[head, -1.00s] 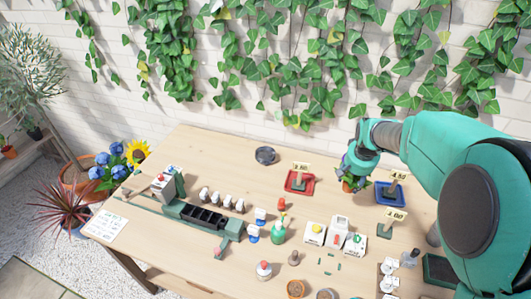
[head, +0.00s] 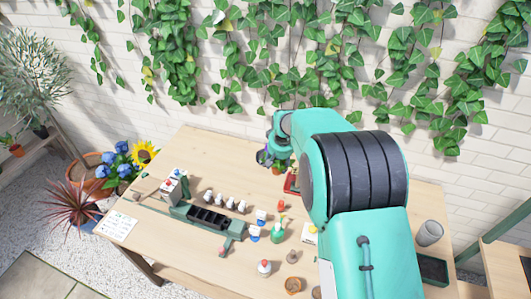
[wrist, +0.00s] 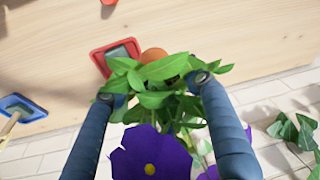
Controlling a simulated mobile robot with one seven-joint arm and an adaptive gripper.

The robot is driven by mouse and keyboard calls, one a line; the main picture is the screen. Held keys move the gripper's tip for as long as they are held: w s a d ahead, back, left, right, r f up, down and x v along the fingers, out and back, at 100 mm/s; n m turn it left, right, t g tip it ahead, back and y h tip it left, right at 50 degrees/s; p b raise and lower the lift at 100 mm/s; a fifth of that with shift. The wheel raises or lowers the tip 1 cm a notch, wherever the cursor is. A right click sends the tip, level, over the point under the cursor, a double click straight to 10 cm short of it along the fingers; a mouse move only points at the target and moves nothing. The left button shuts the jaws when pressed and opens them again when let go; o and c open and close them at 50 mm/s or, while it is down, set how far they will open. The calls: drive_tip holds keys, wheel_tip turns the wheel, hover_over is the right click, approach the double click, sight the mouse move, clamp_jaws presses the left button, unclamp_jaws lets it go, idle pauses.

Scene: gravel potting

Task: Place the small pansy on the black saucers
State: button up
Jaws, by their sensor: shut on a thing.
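The small pansy has a purple flower (wrist: 150,155), green leaves and an orange pot (wrist: 153,56). My gripper (wrist: 155,90) is shut on the pansy, with one dark blue finger on each side of the plant. In the head view my gripper (head: 279,148) is over the back of the table, left of the red tray. The pansy's pot (head: 277,169) shows just below it, and whether it touches the table is unclear. The black saucers cannot be made out now. They stood near this spot in the earlier head view, and my gripper and plant cover it.
The red tray (head: 290,184) is partly behind my arm; it also shows in the wrist view (wrist: 97,60), with a blue tray (wrist: 34,106) at the left. White bottles (head: 225,202) and a dark green compartment rack (head: 207,218) stand nearer the front. The ivy wall is close behind.

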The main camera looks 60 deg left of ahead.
sight(273, 170)
drive_tip(key=shift+s+a, duration=0.55)
drive_tip(key=shift+s, duration=0.25)
drive_tip(key=shift+w+f, duration=0.1)
drive_tip(key=shift+f, duration=2.45)
drive_tip(key=shift+w+a+f, duration=0.25)
drive_tip(key=shift+w+a, duration=0.7)
drive_tip(key=shift+a, duration=1.5)
drive_tip(key=shift+w+a+f, duration=0.2)
drive_tip(key=shift+w+a, duration=0.7)
drive_tip(key=shift+a, duration=1.55)
drive_tip(key=shift+w+a+f, duration=0.25)
drive_tip(key=shift+w+a, duration=0.7)
drive_tip(key=shift+a, duration=1.5)
drive_tip(key=shift+a, duration=0.1)
drive_tip(key=shift+f, duration=1.75)
drive_tip(key=shift+f, duration=0.15)
drive_tip(key=o, duration=1.3)
